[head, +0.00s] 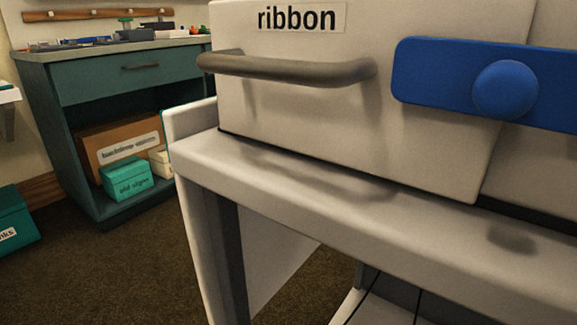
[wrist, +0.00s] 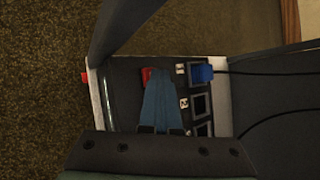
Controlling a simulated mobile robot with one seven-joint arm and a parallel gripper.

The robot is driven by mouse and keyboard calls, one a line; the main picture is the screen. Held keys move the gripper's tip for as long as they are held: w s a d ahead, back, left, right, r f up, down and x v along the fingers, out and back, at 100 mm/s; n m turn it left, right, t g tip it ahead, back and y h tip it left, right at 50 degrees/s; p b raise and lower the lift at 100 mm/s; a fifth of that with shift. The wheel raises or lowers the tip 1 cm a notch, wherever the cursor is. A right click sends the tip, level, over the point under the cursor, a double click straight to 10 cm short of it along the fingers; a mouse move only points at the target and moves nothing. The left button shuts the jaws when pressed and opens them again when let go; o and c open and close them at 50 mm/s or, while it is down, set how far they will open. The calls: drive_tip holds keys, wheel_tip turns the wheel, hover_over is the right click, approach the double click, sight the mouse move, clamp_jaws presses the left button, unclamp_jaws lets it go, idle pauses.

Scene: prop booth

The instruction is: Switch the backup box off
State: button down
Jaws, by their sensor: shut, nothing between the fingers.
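In the wrist view a dark box (wrist: 125,103) with a pale rim lies below my gripper. It has a red switch (wrist: 148,73) near its middle and a column of square sockets (wrist: 200,104) with small number tags. A blue plug (wrist: 201,73) sits in the top socket. No name is readable on this box, so I cannot tell from lettering that it is the backup box. My gripper (wrist: 158,76) is shut and empty. Its blue fingertips overlap the red switch and hide part of it; I cannot tell whether they touch. The head view does not show the gripper or this box.
Black cables (wrist: 265,73) run right from the box. A small red piece (wrist: 84,77) shows at its left edge. In the head view a white drawer marked "ribbon" (head: 420,150) has a grey handle (head: 290,68) and a blue bar (head: 435,75) beside it. A teal cabinet (head: 90,78) stands behind.

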drive_tip(key=shift+r+p, duration=3.1)
drive_tip(key=shift+p, duration=0.4)
drive_tip(key=shift+s+f, duration=0.1)
drive_tip(key=shift+f, duration=0.05)
